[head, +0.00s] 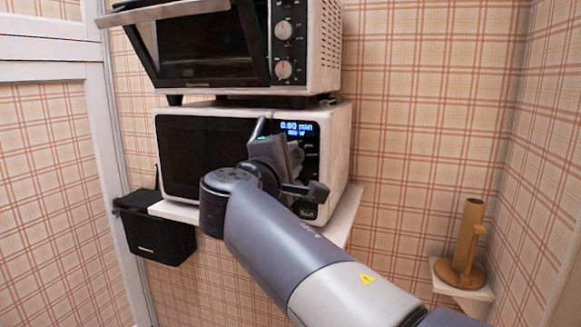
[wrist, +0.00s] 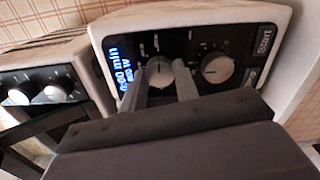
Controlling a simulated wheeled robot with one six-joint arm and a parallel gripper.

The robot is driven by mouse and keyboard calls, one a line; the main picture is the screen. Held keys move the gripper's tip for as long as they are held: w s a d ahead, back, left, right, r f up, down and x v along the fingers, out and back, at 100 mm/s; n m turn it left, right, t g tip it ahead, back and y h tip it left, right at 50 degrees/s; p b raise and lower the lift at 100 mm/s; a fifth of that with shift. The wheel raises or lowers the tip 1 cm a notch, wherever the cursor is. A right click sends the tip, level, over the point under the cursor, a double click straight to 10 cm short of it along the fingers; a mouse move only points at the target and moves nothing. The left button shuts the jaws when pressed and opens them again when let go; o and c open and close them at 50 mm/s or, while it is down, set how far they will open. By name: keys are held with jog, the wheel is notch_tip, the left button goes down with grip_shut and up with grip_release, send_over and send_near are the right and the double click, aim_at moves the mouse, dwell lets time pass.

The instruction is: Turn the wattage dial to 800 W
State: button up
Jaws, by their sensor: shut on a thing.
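A white microwave (head: 170,185) with a black door has a control panel with a lit blue display (head: 298,128). The display shows 0:00 min and a smaller watt line whose first digit is too blurred to read. In the wrist view the panel has two round dials. My gripper (wrist: 162,82) is shut on the dial nearer the display (wrist: 160,68), one finger on each side. The other dial (wrist: 216,68) is free beside it. The dial labels are too small to read. In the head view my gripper (head: 292,158) hides the dials.
A toaster oven (head: 320,45) with its glass door tilted open stands on top of the microwave. A black speaker-like box (head: 160,240) hangs at the lower left. A wooden holder (head: 468,245) stands on a small shelf at right.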

dwell(0.5)
jog(key=o, duration=1)
jog(key=shift+c, duration=0.2)
jog(key=v, duration=1)
jog(key=shift+s, duration=0.4)
jog(key=shift+w+a, duration=0.1)
jog(key=shift+w, duration=0.05)
jog(key=x, duration=1)
jog(key=shift+w, duration=0.3)
jog(key=shift+s, duration=0.15)
